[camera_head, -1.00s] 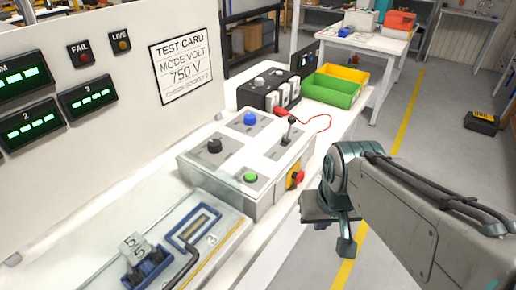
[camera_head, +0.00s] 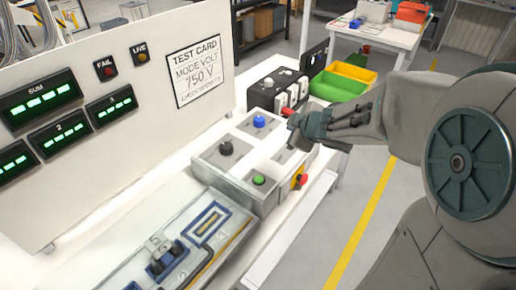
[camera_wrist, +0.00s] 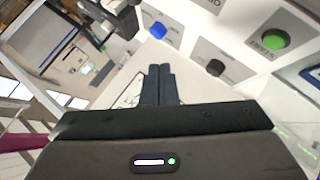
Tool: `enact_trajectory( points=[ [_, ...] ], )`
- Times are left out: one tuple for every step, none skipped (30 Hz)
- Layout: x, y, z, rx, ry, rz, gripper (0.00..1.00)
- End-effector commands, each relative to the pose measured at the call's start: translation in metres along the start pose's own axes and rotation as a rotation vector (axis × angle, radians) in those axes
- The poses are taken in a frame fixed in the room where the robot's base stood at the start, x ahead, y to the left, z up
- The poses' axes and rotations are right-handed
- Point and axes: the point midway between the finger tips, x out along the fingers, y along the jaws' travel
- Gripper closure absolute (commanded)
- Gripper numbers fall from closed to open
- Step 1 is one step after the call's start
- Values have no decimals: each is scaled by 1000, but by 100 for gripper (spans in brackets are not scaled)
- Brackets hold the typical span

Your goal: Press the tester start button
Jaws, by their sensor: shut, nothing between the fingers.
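The tester box (camera_head: 215,169) is a light grey control box on the white bench. Its green button (camera_head: 259,180) is on the front part of the top face, near the right edge. A black knob (camera_head: 226,148) and a blue knob (camera_head: 259,121) are on the same face. My gripper (camera_head: 294,122) is above the back right part of the box, and it hides the switch area there. In the wrist view my gripper (camera_wrist: 160,72) has its fingers together and empty. The green button (camera_wrist: 274,40) shows at the upper right there, apart from the fingers.
A red emergency knob (camera_head: 302,180) is on the box's right side. A black switch unit (camera_head: 262,95), a green bin (camera_head: 338,87) and a yellow bin (camera_head: 352,71) stand behind. The test card panel (camera_head: 150,75) rises at the left. A fixture (camera_head: 170,255) lies in front.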

Motion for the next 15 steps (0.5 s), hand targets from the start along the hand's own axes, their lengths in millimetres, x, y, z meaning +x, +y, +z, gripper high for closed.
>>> enact_trajectory(
  points=[
    [2, -4, -16, -72, 61, -65, 100],
    [5, -10, -24, -114, 99, -105, 100],
    [7, -19, -32, -164, 147, -159, 100],
    [8, -26, -37, -199, 180, -200, 100],
    [8, -34, -41, -230, 210, -240, 100],
    [8, -43, -46, -267, 247, -290, 100],
    [7, -50, -48, -290, 271, -326, 100],
    [6, -56, -50, -311, 292, -358, 100],
    [5, -63, -52, -332, 314, -396, 100],
    [4, -67, -53, -345, 329, -421, 100],
    [2, -71, -53, -356, 341, -441, 100],
    [1, -75, -54, -367, 353, -462, 100],
    [1, -78, -54, -374, 360, -475, 100],
    [0, -79, -54, -378, 365, -483, 100],
    [0, -81, -54, -382, 369, -490, 100]
  ],
)
